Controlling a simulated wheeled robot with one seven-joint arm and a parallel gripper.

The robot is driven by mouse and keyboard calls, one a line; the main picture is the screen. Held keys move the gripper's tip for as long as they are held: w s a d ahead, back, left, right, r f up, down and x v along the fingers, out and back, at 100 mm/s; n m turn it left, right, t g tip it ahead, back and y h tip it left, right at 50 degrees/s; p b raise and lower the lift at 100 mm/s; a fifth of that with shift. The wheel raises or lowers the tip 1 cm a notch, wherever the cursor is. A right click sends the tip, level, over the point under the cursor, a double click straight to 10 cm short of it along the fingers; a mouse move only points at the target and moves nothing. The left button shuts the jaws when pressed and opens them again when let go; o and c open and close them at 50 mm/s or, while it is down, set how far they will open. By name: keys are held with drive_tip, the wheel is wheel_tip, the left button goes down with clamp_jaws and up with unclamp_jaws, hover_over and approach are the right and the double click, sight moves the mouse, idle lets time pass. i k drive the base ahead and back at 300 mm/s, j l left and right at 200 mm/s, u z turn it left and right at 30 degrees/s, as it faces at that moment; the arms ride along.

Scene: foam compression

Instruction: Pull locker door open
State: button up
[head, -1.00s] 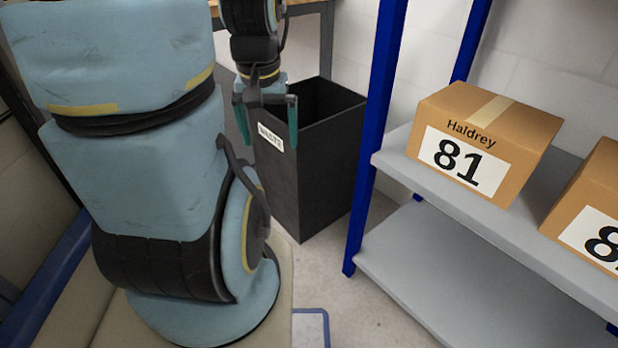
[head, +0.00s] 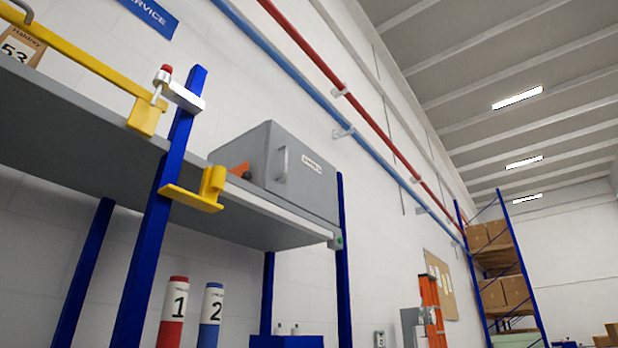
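A grey metal locker (head: 262,150) sits on the upper shelf (head: 270,222) of the blue-post rack in the head view. The door looks shut. My gripper is not in the current head view, nor is any part of my arm, so its state is hidden.
A yellow bar (head: 80,55) runs along the shelf at left, by a blue post (head: 160,220) with a yellow bracket (head: 205,190). Red cylinder 1 (head: 173,312) and blue cylinder 2 (head: 211,315) stand below. An orange ladder (head: 432,312) and a boxed rack (head: 497,265) stand farther right.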

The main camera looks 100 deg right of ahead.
sight(292, 173)
drive_tip(key=k+j+z, duration=0.15)
drive_tip(key=k+z, duration=0.15)
drive_tip(key=z, duration=0.15)
drive_tip(key=k+z, duration=0.3)
drive_tip(key=z, duration=2.25)
drive_tip(key=i+l+z, duration=0.2)
drive_tip(key=i+l+u, duration=0.1)
drive_tip(key=i+u, duration=0.2)
drive_tip(key=i+l+u, duration=0.3)
drive_tip(key=j, duration=0.1)
